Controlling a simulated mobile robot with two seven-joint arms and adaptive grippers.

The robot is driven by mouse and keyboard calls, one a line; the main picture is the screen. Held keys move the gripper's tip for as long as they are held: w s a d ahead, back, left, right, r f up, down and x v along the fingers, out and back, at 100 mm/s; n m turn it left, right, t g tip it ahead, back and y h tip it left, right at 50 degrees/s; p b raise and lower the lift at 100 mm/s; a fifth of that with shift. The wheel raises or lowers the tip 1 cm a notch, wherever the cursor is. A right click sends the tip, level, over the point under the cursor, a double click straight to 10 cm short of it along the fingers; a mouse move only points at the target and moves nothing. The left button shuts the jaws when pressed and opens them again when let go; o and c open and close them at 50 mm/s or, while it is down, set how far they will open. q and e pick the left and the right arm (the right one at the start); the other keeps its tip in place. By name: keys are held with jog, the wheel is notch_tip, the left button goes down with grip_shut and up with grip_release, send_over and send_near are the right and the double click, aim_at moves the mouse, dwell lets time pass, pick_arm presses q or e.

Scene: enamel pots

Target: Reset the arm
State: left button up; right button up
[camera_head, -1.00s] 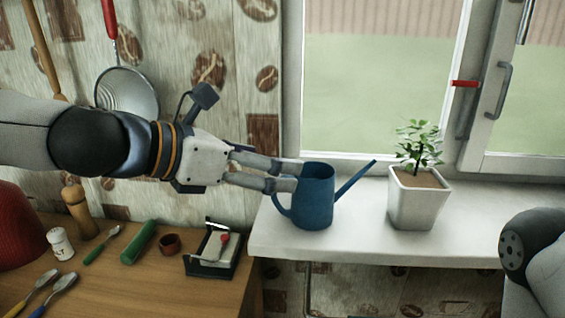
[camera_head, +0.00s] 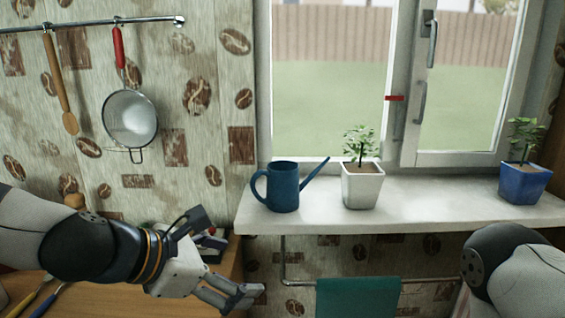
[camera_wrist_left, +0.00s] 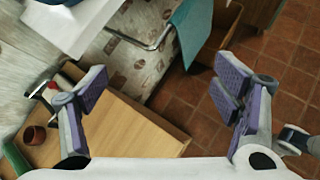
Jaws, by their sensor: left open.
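My left gripper (camera_head: 246,297) is in the lower middle of the head view, below the windowsill and in front of the wooden counter's right edge. In the left wrist view its two padded fingers (camera_wrist_left: 165,90) are spread wide, with nothing between them. The blue watering can (camera_head: 285,187) stands upright on the windowsill, apart from the gripper. My right arm (camera_head: 510,270) shows at the lower right of the head view; its gripper is out of view.
A white pot with a plant (camera_head: 362,186) and a blue pot with a plant (camera_head: 524,182) stand on the white windowsill (camera_head: 440,210). A teal towel (camera_head: 357,298) hangs on a rail below. The wooden counter (camera_wrist_left: 130,130) lies beneath my left gripper. A strainer (camera_head: 130,119) hangs on the wall.

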pick_arm(q)
jog(key=s+a+f+m+g+y, duration=0.25)
jog(key=s+f+m, duration=0.35)
jog(key=f, duration=0.6)
jog(key=s+a+f+m+g+y, duration=0.25)
jog(key=s+a+f+m, duration=0.2)
jog(key=s+f, duration=0.55)
jog(key=s+a+f+m+g, duration=0.1)
jog(key=s+a+f+m, duration=0.1)
jog(key=s+f+m, duration=0.1)
jog(key=s+a+f+m+g+y, duration=0.1)
jog(key=s+a+f+m, duration=0.1)
jog(key=s+m, duration=0.3)
jog(key=s+a+f+m+g+y, duration=0.1)
jog(key=s+a+f+m+g, duration=0.1)
jog(key=s, duration=0.7)
notch_tip(320, 180, down, 2)
jog(key=a+m, duration=0.1)
jog(key=m, duration=0.1)
jog(key=shift+m, duration=0.35)
